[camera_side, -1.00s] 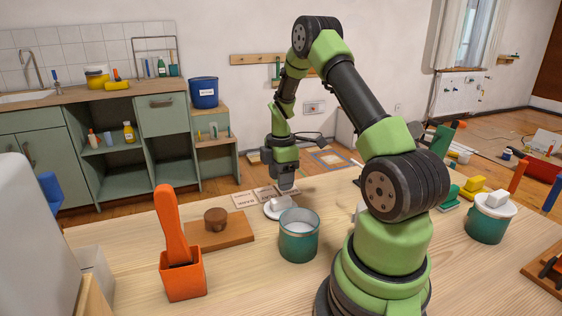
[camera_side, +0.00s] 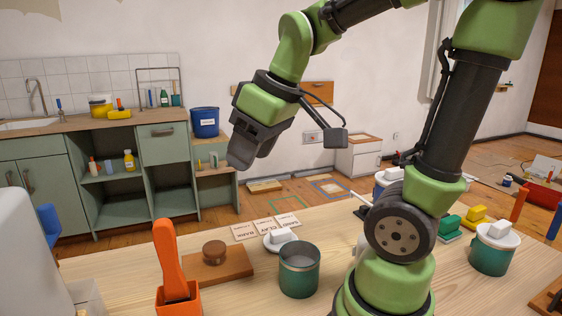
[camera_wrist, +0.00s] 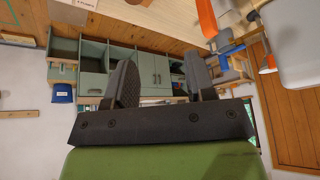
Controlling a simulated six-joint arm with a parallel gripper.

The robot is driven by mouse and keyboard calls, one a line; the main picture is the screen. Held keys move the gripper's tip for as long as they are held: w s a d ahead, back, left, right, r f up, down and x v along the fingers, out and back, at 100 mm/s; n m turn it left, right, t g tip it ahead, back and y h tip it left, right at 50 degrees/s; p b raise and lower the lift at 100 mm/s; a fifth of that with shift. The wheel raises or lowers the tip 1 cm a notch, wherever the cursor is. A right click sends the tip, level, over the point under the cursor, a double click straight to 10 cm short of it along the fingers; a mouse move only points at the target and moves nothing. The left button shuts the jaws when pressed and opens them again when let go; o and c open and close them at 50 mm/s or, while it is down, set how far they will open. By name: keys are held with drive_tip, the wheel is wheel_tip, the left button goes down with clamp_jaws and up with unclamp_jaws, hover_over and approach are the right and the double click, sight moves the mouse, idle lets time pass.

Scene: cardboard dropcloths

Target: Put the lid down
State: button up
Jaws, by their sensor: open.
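The white lid (camera_side: 281,239) with a block handle lies on the wooden table beside the teal pot (camera_side: 299,272), behind and to its left, near some printed cards. The pot stands upright with its top open. My gripper (camera_side: 238,160) is raised well above the table, to the upper left of the lid, and is tilted. In the wrist view my gripper (camera_wrist: 160,85) has its two fingers wide apart with nothing between them.
A wooden board (camera_side: 217,266) with a round brown knob and an orange holder (camera_side: 178,290) with an orange handle stand left of the pot. Another lidded teal pot (camera_side: 493,250) stands at right. Printed cards (camera_side: 264,226) lie behind the lid.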

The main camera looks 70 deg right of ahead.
drive_tip(key=s+a+m+t+y, duration=0.1)
drive_tip(key=s+a+m+t, duration=0.1)
drive_tip(key=s+a, duration=0.3)
drive_tip(key=shift+s+a+r+m+y, duration=0.35)
drive_tip(key=shift+s+r+m+y, duration=0.05)
drive_tip(key=shift+s+m, duration=0.55)
